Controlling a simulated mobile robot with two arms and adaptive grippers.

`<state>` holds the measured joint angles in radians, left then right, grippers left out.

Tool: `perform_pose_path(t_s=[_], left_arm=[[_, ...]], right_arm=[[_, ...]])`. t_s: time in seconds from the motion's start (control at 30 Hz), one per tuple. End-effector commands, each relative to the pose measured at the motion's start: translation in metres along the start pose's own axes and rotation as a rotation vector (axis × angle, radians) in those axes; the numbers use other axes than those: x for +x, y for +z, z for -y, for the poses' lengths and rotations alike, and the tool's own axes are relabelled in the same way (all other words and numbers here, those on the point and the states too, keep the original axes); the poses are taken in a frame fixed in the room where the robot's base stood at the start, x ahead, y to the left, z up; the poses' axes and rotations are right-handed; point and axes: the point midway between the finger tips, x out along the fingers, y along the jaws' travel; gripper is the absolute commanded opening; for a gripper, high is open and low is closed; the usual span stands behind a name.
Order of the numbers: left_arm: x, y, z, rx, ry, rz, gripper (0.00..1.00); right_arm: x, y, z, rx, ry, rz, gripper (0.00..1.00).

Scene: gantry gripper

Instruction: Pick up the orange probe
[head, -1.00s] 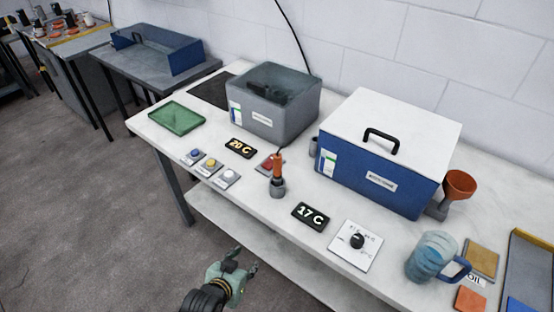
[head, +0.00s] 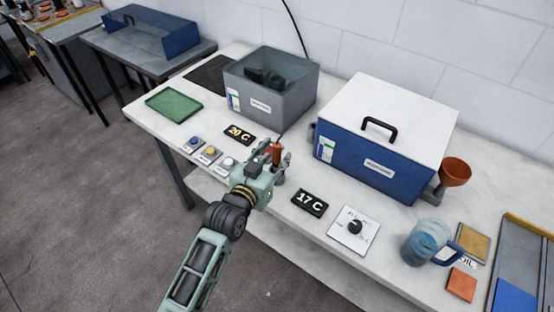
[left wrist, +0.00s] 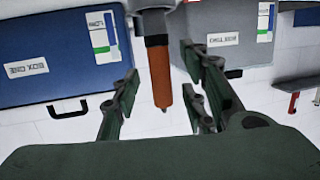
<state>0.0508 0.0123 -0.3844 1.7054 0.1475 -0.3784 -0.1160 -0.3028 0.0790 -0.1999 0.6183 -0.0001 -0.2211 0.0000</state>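The orange probe (head: 277,152) stands upright at the front of the white table, in a small dark holder that my gripper mostly hides in the head view. My left gripper (head: 277,162) is at the probe, with its fingers reaching toward it from the front. In the left wrist view, the probe (left wrist: 160,75) shows between the two fingers, with a visible gap on each side. The left gripper is open and holds nothing. My right gripper is not in view.
Behind the probe stand a grey open-topped bath (head: 268,95) and a blue box (head: 365,165) with a white lid. Buttons (head: 210,153) lie left of the gripper. A 17 C display (head: 310,203) and a dial plate (head: 353,230) lie right. A blue jug (head: 428,243) stands farther right.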

Motion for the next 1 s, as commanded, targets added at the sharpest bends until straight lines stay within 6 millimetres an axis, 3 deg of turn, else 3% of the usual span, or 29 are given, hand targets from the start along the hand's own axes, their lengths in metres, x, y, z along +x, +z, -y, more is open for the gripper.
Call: perform_pose_path(t_s=[0.17, 0.43, 0.87, 1.0], left_arm=[[0.018, 0.001, 0.000, 0.001, -0.001, 0.001, 0.40], [0.019, 0.001, 0.000, 0.001, -0.001, 0.001, 0.39], [0.019, 0.002, 0.000, 0.001, -0.001, 0.001, 0.01], [0.019, 0.002, 0.000, 0.001, -0.001, 0.001, 0.00]], right_arm=[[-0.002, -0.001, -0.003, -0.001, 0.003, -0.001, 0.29], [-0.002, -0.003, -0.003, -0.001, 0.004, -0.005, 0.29], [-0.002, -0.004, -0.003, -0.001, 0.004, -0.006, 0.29], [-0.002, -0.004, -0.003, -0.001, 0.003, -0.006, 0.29]])
